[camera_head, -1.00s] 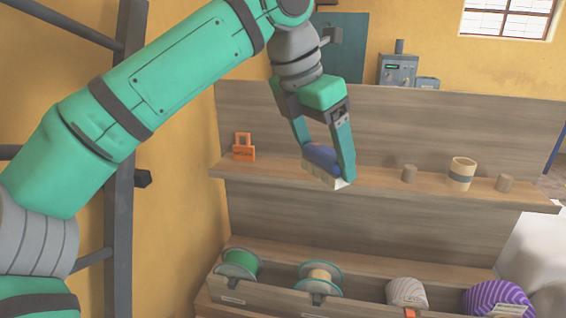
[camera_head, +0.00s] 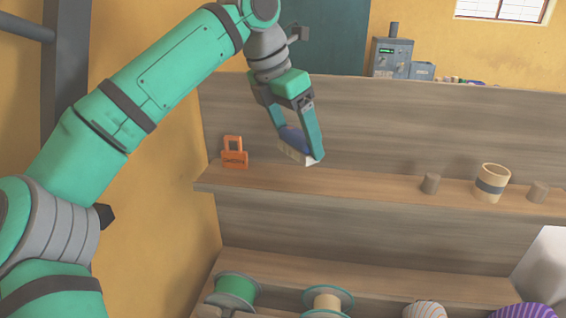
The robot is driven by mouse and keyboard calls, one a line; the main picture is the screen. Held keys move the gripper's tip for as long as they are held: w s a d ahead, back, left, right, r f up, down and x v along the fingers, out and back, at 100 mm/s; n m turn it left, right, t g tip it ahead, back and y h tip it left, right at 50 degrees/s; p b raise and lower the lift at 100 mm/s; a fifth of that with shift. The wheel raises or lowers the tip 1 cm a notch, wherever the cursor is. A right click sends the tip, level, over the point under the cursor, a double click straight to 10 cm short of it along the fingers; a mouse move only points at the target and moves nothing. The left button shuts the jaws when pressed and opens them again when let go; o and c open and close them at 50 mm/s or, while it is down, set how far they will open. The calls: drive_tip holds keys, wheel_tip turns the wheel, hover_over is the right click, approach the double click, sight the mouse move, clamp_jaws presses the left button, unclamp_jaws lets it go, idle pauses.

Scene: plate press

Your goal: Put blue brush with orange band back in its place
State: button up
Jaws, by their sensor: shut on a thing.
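My gripper (camera_head: 298,151) is shut on a blue brush (camera_head: 293,142) with pale bristles. It holds the brush above the wooden shelf (camera_head: 380,187), left of the shelf's middle. The bristles point down and lie near the shelf top; I cannot tell whether they touch it. The fingers hide part of the brush, and no orange band can be made out on it.
An orange padlock-shaped piece (camera_head: 234,153) stands at the shelf's left end. A short peg (camera_head: 431,184), a beige cup with a grey band (camera_head: 491,182) and another peg (camera_head: 538,191) stand to the right. Spools (camera_head: 236,289) sit below. The shelf between padlock and first peg is clear.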

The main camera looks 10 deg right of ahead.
drive_tip(key=w+f, duration=0.6)
drive_tip(key=w, duration=0.1)
drive_tip(key=shift+a+f, duration=0.4)
drive_tip(key=shift+f, duration=1.6)
drive_tip(key=shift+f, duration=0.1)
drive_tip(key=o, duration=0.6)
drive_tip(key=shift+c, duration=0.2)
drive_tip(key=shift+o, duration=0.4)
drive_tip(key=shift+w, duration=0.1)
